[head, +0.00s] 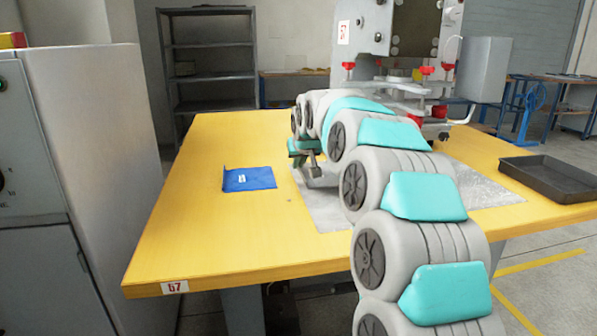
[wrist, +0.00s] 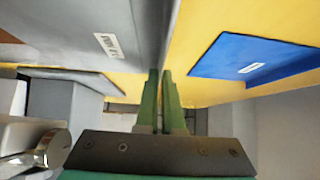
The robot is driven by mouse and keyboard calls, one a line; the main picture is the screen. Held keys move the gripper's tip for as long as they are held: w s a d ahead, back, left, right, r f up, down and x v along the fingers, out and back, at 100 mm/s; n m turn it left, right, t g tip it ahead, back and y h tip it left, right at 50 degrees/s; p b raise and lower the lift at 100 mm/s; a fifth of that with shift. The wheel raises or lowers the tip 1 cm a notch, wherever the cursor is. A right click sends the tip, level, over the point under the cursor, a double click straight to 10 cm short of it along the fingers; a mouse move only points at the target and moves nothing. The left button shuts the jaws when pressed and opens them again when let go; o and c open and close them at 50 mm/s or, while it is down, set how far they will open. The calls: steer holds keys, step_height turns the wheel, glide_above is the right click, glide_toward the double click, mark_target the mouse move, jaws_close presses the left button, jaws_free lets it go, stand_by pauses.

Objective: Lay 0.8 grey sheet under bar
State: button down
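The 0.8 grey sheet (wrist: 60,28) fills the upper left of the wrist view and carries a white label. Its raised edge runs down between the two green fingers of my gripper (wrist: 160,78), which look closed on it with only a thin gap. In the head view my gripper (head: 305,155) is over the table, just left of my arm; my arm hides most of what is beyond it, and I cannot pick out the grey sheet there. I cannot make out the bar.
A blue sheet (head: 250,180) with a white label lies on the yellow table (head: 190,230); it also shows in the wrist view (wrist: 245,60). A grey metal plate (head: 485,185) lies under my arm. A black tray (head: 550,178) sits at right. A machine with red knobs (head: 365,30) stands behind.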

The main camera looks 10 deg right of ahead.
steer(key=shift+f, duration=1.25)
steer(key=shift+f, duration=0.2)
steer(key=c, duration=1)
jaws_free()
steer(key=shift+c, duration=0.2)
steer(key=shift+r, duration=0.1)
